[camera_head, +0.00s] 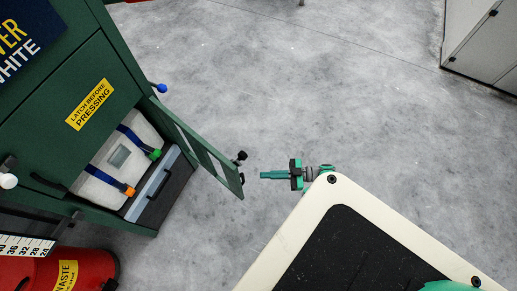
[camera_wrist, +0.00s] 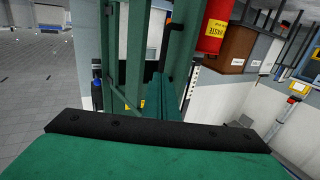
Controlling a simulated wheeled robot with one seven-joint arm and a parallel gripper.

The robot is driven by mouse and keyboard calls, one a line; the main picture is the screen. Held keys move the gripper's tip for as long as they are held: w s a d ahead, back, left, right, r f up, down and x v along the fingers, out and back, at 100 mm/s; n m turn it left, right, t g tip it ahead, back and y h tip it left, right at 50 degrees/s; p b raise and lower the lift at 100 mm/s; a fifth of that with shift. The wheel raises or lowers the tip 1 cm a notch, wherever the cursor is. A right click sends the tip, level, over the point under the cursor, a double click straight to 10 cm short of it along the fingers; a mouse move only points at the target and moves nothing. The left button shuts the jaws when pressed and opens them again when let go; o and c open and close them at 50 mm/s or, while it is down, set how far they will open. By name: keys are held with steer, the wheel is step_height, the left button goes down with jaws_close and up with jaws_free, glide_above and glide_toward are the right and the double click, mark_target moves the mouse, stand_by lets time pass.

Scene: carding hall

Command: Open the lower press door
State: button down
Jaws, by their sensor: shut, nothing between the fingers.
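The green press (camera_head: 60,110) stands at the left of the head view. Its lower door (camera_head: 205,150) is swung out to the right, away from the opening, with a dark knob (camera_head: 240,157) near its free edge. Behind it the chamber shows a pale strapped bale (camera_head: 118,158). My gripper (camera_head: 263,175) is shut and empty, pointing left, just right of the door's free edge with a small apparent gap. In the wrist view my shut fingers (camera_wrist: 162,95) point toward upright green parts (camera_wrist: 133,50), probably the door. Contact cannot be told there.
A red waste bin (camera_head: 65,270) stands at the lower left, and it also shows in the wrist view (camera_wrist: 213,28). A blue-ended lever (camera_head: 160,88) juts from the press. Grey floor (camera_head: 300,80) is open beyond the door. A pale cabinet (camera_head: 485,40) stands at upper right.

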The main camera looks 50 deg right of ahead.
steer(key=s+a+m+h, duration=0.1)
steer(key=s+a+h, duration=0.3)
steer(key=s+a, duration=0.4)
steer(key=s+a+r+m+t+h, duration=0.1)
steer(key=s+a+r+m+h, duration=0.35)
steer(key=a, duration=0.75)
steer(key=w+a+r+m+h, duration=0.1)
steer(key=a+r, duration=0.5)
steer(key=r, duration=0.6)
steer(key=w+a+r+m+h, duration=0.1)
steer(key=a+r, duration=0.5)
steer(key=r, duration=0.6)
steer(key=shift+w+a+r+t+h, duration=0.2)
steer(key=shift+w+a+t+h, duration=0.25)
steer(key=shift+w, duration=0.45)
steer(key=shift+m, duration=0.25)
